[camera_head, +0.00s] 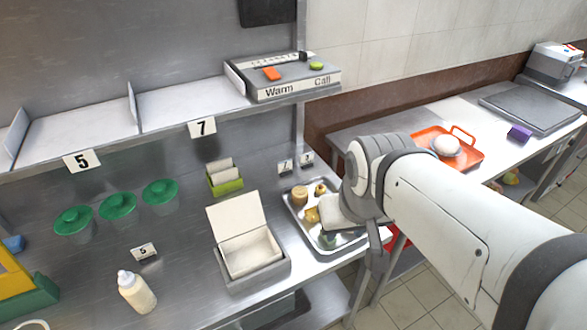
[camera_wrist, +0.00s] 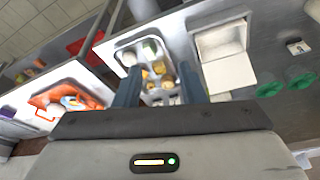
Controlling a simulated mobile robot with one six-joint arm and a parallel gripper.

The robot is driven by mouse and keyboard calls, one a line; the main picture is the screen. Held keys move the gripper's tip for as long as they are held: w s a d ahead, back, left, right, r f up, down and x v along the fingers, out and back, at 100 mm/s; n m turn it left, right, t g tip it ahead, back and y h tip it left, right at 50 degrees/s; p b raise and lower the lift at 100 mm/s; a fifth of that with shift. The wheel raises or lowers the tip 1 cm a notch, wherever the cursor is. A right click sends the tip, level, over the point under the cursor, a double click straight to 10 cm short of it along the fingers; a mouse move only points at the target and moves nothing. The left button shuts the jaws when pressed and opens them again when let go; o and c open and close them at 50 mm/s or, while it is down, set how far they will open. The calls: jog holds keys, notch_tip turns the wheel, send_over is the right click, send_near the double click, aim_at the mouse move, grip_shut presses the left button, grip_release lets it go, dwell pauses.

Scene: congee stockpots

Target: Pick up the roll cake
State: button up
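A metal tray (camera_head: 291,220) on the steel counter holds several small foods, also seen in the wrist view (camera_wrist: 115,50). A tan cylindrical piece (camera_head: 299,197) at its left side looks most like the roll cake, but I cannot be sure. A smaller brown piece (camera_head: 320,189) and a yellowish piece (camera_head: 312,215) lie near it. In the wrist view, yellow-brown pieces (camera_wrist: 159,67) show between my fingers. My gripper (camera_wrist: 158,68) is open over the tray, its fingers spread apart with nothing seen held. My arm hides the tray's right part in the head view.
An open white box (camera_head: 248,250) stands left of the tray. Green-lidded pots (camera_head: 118,206) and a white bottle (camera_head: 136,292) are farther left. A shelf (camera_head: 190,105) overhangs the counter's back. An orange tray (camera_head: 468,157) lies on the right-hand table.

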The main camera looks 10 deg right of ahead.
jog(key=shift+o, duration=0.3)
jog(key=shift+o, duration=0.7)
jog(key=shift+w+a+f, duration=0.1)
jog(key=shift+w, duration=0.1)
jog(key=o, duration=0.4)
jog(key=w+f+b, duration=0.3)
jog(key=w, duration=0.6)
jog(key=w+f+b, duration=0.4)
jog(key=w, duration=0.5)
jog(key=shift+w+a+f, duration=0.15)
jog(key=shift+a+f, duration=0.1)
jog(key=shift+f, duration=0.05)
jog(key=t+b, duration=0.1)
jog(key=b, duration=0.4)
send_near(300, 192)
jog(key=f, duration=0.1)
jog(key=w+f, duration=0.1)
jog(key=shift+a+f+m, duration=0.25)
jog(key=shift+f+m, duration=0.05)
jog(key=shift+m, duration=0.1)
jog(key=shift+d+p+x, duration=0.15)
jog(key=shift+x, duration=1.8)
jog(key=shift+d+p+x, duration=0.1)
jog(key=shift+p+x, duration=0.05)
jog(key=shift+x, duration=1.8)
